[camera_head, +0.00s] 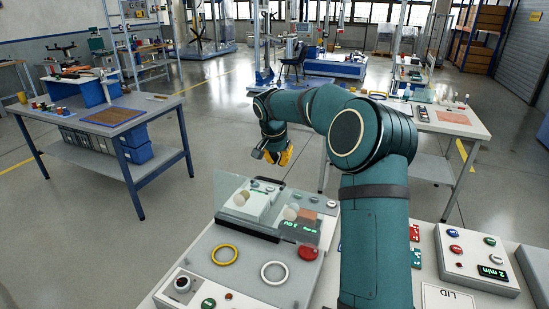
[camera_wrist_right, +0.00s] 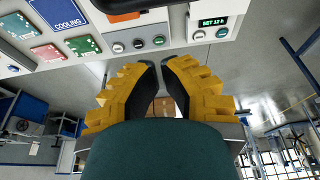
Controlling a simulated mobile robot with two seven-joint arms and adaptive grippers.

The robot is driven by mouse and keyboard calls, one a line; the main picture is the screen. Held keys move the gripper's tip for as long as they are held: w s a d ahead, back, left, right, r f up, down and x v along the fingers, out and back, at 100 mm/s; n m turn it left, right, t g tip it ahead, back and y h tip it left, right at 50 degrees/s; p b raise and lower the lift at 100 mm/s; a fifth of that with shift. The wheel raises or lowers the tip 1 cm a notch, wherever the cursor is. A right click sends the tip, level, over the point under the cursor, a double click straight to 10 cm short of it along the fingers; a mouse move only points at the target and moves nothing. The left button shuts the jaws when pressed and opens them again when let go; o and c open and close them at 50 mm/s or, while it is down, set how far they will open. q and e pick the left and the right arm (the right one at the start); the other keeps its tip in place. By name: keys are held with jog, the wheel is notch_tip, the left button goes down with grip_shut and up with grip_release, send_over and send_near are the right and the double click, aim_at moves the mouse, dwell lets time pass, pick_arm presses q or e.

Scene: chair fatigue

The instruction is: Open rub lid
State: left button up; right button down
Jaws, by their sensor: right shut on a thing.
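The clear, see-through rub lid (camera_head: 232,189) stands raised and tilted over the back of the grey rub station (camera_head: 245,288) in the head view. A yellow ring (camera_head: 224,254) and a white ring (camera_head: 275,272) lie flat on the station in front of it. My right gripper (camera_head: 279,156), with yellow fingers, is beyond the lid's upper edge. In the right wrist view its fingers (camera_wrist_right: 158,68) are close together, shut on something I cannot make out. My right arm hides part of the bench. My left gripper is not in view.
A red button (camera_head: 308,252) is on the station. A control box (camera_head: 477,258) with buttons and a green display stands at the right, near a "LID" label (camera_head: 447,297). Floor lies open behind the bench. A blue-framed table (camera_head: 98,120) stands at the left.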

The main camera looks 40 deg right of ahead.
aim_at(271, 181)
jog(key=shift+s+a+f, duration=0.15)
jog(key=shift+a+f, duration=0.1)
jog(key=shift+f, duration=0.55)
jog(key=shift+s+a+f, duration=0.1)
jog(key=shift+a+f, duration=0.2)
jog(key=shift+f, duration=0.45)
jog(key=shift+s+a+f, duration=0.15)
jog(key=shift+a+f, duration=0.1)
jog(key=shift+f, duration=0.55)
jog(key=a+b, duration=0.1)
jog(key=b, duration=0.2)
jog(key=s+a+h+b, duration=0.1)
jog(key=b, duration=0.1)
jog(key=a+r+t+h+b, duration=0.1)
jog(key=b, duration=0.2)
jog(key=shift+s+a+r+b, duration=0.1)
jog(key=shift+s+a+b, duration=0.2)
jog(key=shift+s+b, duration=0.05)
jog(key=shift+s+a+r+b, duration=0.35)
jog(key=shift+a+b, duration=0.25)
jog(key=shift+b, duration=0.1)
jog(key=shift+s+a+r+h, duration=0.15)
jog(key=shift+s+a+h, duration=0.15)
jog(key=shift+a, duration=0.1)
